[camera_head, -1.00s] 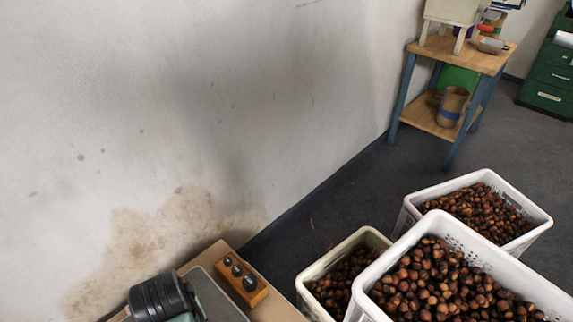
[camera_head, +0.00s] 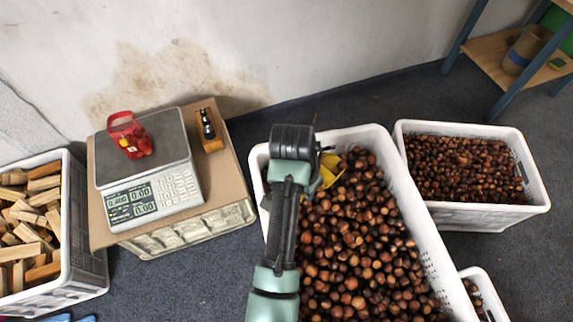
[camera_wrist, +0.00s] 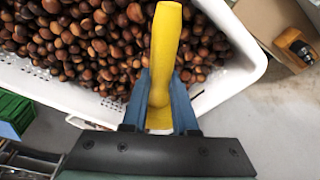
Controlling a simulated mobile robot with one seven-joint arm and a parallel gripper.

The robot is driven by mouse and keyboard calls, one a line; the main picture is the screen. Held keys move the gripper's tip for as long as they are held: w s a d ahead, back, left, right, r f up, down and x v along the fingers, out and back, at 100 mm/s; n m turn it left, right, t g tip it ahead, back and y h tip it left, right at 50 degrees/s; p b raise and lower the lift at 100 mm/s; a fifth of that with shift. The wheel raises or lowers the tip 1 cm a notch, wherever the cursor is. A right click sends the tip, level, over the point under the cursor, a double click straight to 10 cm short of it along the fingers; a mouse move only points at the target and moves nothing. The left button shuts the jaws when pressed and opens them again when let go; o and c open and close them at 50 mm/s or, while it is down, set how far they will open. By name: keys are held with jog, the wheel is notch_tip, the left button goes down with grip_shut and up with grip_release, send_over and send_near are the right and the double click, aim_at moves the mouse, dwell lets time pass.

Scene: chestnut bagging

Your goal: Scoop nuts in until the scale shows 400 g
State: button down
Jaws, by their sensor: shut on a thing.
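My gripper (camera_wrist: 164,108) is shut on the yellow handle of the scoop (camera_wrist: 165,50). The scoop (camera_head: 329,170) also shows in the head view, partly hidden behind my arm, over the far left part of the large white crate (camera_head: 428,232) of chestnuts (camera_head: 355,250). I cannot tell how full its bowl is. A red bag (camera_head: 128,137) stands on the plate of the scale (camera_head: 168,128), left of my arm. The scale's lit display (camera_head: 131,200) shows small digits, the left one perhaps 0.200 or 0.400, too small to be sure.
A crate of wood pieces (camera_head: 88,262) is at the left. Another crate of nuts (camera_head: 530,180) stands at the right. A wooden shelf (camera_head: 492,68) is at the back right.

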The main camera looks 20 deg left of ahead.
jog(key=s+a+r+m+g+p, duration=0.1)
jog(key=a+r+m+g+p, duration=0.15)
jog(key=m+p, duration=0.45)
jog(key=a+r+m+g+p, duration=0.1)
jog(key=a+m+p, duration=0.25)
jog(key=m, duration=0.75)
jog(key=s+d+r+t+y+p, duration=0.1)
jog(key=s+d+r+t+y, duration=0.3)
jog(key=y, duration=0.6)
jog(key=d+r+t, duration=0.2)
jog(key=d+t, duration=0.1)
jog(key=shift+s+d+r+m+p, duration=0.25)
jog(key=shift+s+r+m+p, duration=0.05)
jog(key=shift+s+p, duration=0.1)
